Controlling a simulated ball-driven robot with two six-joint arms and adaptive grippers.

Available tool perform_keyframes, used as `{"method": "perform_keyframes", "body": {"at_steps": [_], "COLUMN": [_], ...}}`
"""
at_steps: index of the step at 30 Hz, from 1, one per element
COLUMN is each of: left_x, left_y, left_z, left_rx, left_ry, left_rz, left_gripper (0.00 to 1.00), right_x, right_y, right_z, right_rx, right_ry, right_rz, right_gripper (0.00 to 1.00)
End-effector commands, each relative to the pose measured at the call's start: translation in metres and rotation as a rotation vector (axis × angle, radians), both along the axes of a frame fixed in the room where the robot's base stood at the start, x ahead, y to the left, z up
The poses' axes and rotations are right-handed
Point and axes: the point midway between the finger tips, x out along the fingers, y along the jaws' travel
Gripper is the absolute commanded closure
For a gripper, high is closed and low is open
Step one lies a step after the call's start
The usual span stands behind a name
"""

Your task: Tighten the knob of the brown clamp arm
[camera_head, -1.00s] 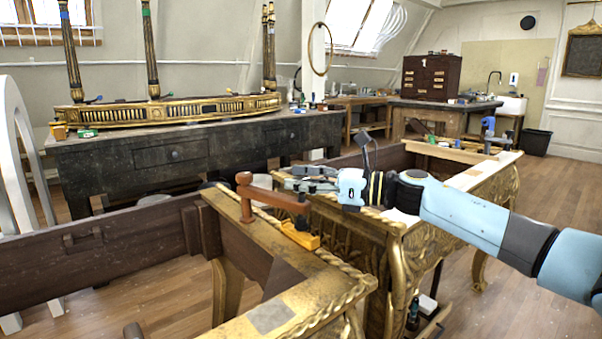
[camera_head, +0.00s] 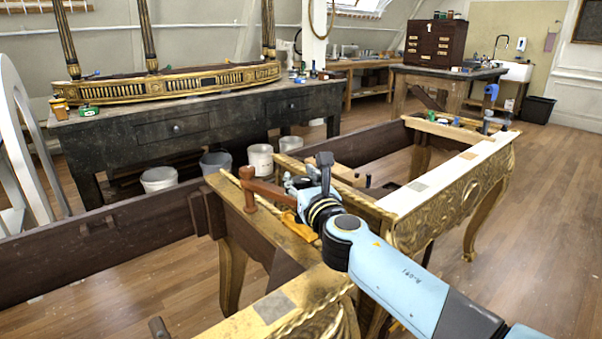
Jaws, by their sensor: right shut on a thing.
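The brown clamp arm (camera_head: 266,189) stands on the gilt rail of the near console frame, its upright post (camera_head: 247,190) at the left. Its right end runs in behind my right gripper (camera_head: 296,190), which reaches in from the right at that end. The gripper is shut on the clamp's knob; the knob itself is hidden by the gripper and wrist. A yellow block (camera_head: 300,229) under that end shows partly below the gripper. My left gripper is out of view.
A second gilt console frame (camera_head: 455,195) stands close behind my right arm. A dark workbench (camera_head: 190,125) with a long gilt piece (camera_head: 180,85) is at the back left, with white buckets (camera_head: 260,158) below. Open floor lies at the right.

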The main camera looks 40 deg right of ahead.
Motion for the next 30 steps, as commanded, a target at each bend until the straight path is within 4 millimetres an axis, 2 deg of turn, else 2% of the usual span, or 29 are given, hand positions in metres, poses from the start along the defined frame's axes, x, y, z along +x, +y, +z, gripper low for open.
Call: {"method": "perform_keyframes", "body": {"at_steps": [14,30], "left_x": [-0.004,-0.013], "left_y": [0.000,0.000], "left_z": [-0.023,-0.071], "left_rx": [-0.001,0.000], "left_ry": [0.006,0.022], "left_rz": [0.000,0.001], "left_gripper": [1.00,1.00], "right_x": [0.003,0.003], "right_y": [0.001,0.000], "right_z": [0.001,0.000], "right_rx": [0.002,-0.002], "right_ry": [-0.008,-0.009], "right_rz": [-0.450,-0.962], "right_gripper": [0.97,0.97]}}
